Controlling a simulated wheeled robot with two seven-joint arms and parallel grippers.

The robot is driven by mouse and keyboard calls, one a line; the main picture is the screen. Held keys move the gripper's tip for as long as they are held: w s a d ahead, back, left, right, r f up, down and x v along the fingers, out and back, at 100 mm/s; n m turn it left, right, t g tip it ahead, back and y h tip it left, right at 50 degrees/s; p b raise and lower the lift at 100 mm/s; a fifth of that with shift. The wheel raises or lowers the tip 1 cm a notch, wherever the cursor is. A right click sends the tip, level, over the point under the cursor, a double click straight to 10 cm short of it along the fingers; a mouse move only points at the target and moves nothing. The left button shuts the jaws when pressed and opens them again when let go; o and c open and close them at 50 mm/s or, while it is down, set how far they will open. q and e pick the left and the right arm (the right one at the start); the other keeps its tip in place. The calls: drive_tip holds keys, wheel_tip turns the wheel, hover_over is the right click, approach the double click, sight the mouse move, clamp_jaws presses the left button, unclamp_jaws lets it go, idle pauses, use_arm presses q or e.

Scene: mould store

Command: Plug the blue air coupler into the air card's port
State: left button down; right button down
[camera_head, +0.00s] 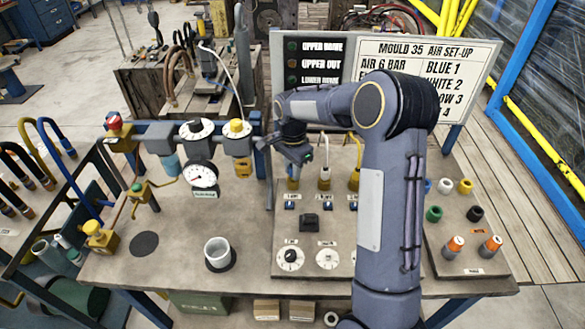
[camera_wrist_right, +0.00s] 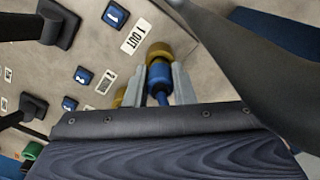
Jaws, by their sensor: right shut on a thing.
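My right gripper (camera_head: 299,163) reaches over the back of the grey air card (camera_head: 300,257) on the bench. In the right wrist view its two grey fingers (camera_wrist_right: 158,88) are shut around the blue air coupler (camera_wrist_right: 157,78). The coupler's front end meets a brass port (camera_wrist_right: 160,50); I cannot tell how far it is seated. In the head view the brass port (camera_head: 292,184) shows just below the gripper, and the coupler is mostly hidden by it. My left gripper is not in view.
Other brass ports with hoses (camera_head: 324,180) stand close to the right. Behind is the MOULD 35 sign (camera_head: 425,52). Left are a pressure gauge (camera_head: 200,178) and a white cup (camera_head: 218,252). Right are coloured caps (camera_head: 434,213). My right arm hides part of the card.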

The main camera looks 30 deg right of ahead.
drive_tip(key=shift+f+b, duration=0.3)
drive_tip(key=shift+f, duration=0.15)
idle(0.4)
drive_tip(key=c, duration=0.7)
unclamp_jaws()
drive_tip(key=shift+c, duration=0.2)
drive_tip(key=shift+r+p, duration=2.65)
drive_tip(key=shift+r, duration=1.2)
